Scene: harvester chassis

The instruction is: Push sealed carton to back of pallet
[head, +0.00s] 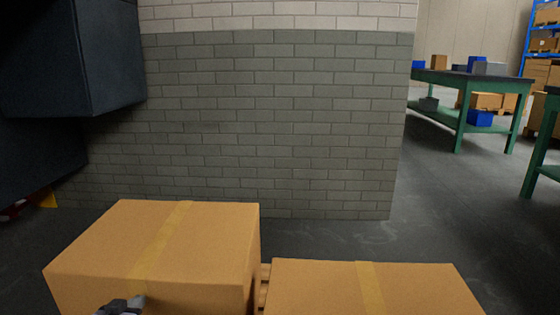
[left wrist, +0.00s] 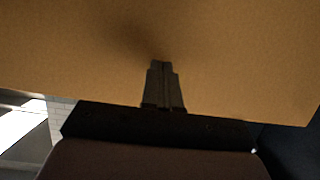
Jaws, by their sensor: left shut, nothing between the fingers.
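Two sealed cartons with yellow tape show at the bottom of the head view. The left carton (head: 215,230) stands at the lower left. The right carton (head: 320,285) is beside it, with a narrow gap between them. A strip of the wooden pallet (head: 265,285) shows in that gap. My left gripper (head: 122,306) is at the near face of the left carton. In the left wrist view the shut, empty fingers (left wrist: 160,66) point at a carton face (left wrist: 230,50), at or very near it; contact is not certain. My right gripper is not in view.
A grey brick wall (head: 270,130) stands behind the cartons, with a strip of floor (head: 340,236) between. A dark box-like structure (head: 75,60) hangs at the upper left. Green workbenches (head: 462,105) and a blue shelf (head: 530,40) are far right. Floor at right is open.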

